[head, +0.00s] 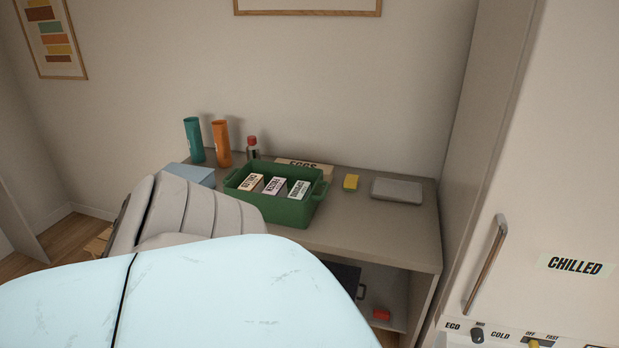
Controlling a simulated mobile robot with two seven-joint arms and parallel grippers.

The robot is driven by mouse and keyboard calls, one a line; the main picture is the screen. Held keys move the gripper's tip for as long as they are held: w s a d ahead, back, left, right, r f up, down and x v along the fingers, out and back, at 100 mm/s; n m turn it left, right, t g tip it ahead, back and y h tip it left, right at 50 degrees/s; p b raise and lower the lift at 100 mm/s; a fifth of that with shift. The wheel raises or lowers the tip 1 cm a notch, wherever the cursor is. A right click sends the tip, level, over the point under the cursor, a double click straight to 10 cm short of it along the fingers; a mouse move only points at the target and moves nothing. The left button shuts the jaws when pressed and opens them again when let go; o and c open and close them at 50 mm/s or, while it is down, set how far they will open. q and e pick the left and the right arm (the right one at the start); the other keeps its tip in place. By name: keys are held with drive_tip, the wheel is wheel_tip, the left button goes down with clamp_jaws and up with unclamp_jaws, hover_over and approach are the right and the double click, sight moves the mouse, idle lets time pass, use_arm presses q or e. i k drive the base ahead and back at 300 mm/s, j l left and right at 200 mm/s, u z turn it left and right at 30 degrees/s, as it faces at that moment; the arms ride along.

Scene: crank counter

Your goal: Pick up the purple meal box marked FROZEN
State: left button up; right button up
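A green crate (285,209) stands on the counter and holds three small boxes side by side with white labels on top. The middle box (273,186) has a pale purple tint and its label seems to read FROZEN, though the letters are small. The left box (250,182) and the right box (298,190) sit close beside it, and their labels are hard to read. The lower parts of the boxes are hidden by the crate walls. Neither of my grippers shows in the head view.
On the counter (390,232) are a teal cylinder (194,140), an orange cylinder (221,144), a red-capped bottle (252,148), an EGGS carton (311,167), a yellow sponge-like block (351,182) and a grey tray (397,190). A tall CHILLED cabinet (560,150) stands at right.

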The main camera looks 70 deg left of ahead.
sight(277, 186)
drive_tip(key=u, duration=3)
drive_tip(key=i+l+u, duration=0.25)
drive_tip(key=i+u, duration=0.15)
drive_tip(key=i+l+u, duration=0.4)
drive_tip(key=i+l, duration=0.05)
drive_tip(key=i, duration=0.05)
